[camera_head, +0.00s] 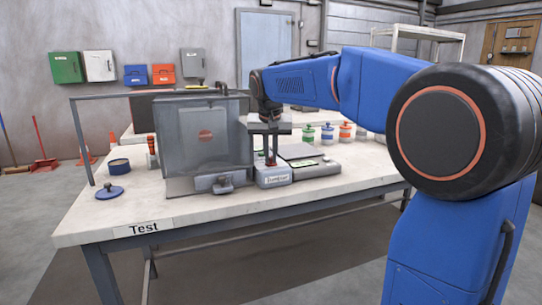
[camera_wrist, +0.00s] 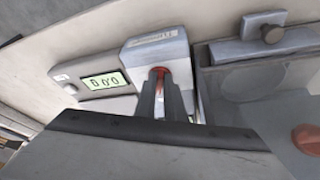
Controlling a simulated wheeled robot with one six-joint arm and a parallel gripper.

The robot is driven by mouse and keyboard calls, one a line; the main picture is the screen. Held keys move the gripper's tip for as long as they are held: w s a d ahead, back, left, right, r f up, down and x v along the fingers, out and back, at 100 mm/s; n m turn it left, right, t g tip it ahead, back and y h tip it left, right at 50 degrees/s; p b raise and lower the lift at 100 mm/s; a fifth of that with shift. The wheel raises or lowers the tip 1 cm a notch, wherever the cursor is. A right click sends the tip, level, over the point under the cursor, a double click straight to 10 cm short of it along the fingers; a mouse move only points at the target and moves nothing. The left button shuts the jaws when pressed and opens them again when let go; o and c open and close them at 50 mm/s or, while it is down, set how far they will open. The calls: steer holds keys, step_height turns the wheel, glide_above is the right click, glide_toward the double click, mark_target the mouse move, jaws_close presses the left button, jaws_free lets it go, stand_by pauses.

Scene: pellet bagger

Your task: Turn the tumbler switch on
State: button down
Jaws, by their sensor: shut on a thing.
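The tumbler switch box (camera_head: 273,181) is a small grey unit with a "Tumbler" label on its front, standing on the table. In the wrist view the box (camera_wrist: 155,47) lies just beyond my fingers, with a red lever (camera_wrist: 157,73) between them. My gripper (camera_head: 270,160) points down onto the box from above. In the wrist view my gripper (camera_wrist: 163,100) has its two dark fingers closed around the red lever. The lever is mostly hidden by the fingers, and I cannot tell which way it is tilted.
A grey machine with a clear guard (camera_head: 205,135) stands left of the switch box. A scale (camera_head: 312,160) with a lit display (camera_wrist: 106,82) sits right of it in the head view. A blue lid (camera_head: 109,192) and several coloured jars (camera_head: 327,132) are on the table (camera_head: 150,215).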

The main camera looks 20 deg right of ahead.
steer(key=c, duration=1.8)
jaws_free()
steer(key=shift+c, duration=0.2)
steer(key=v, duration=1.7)
steer(key=shift+r, duration=0.2)
steer(key=shift+o, duration=0.4)
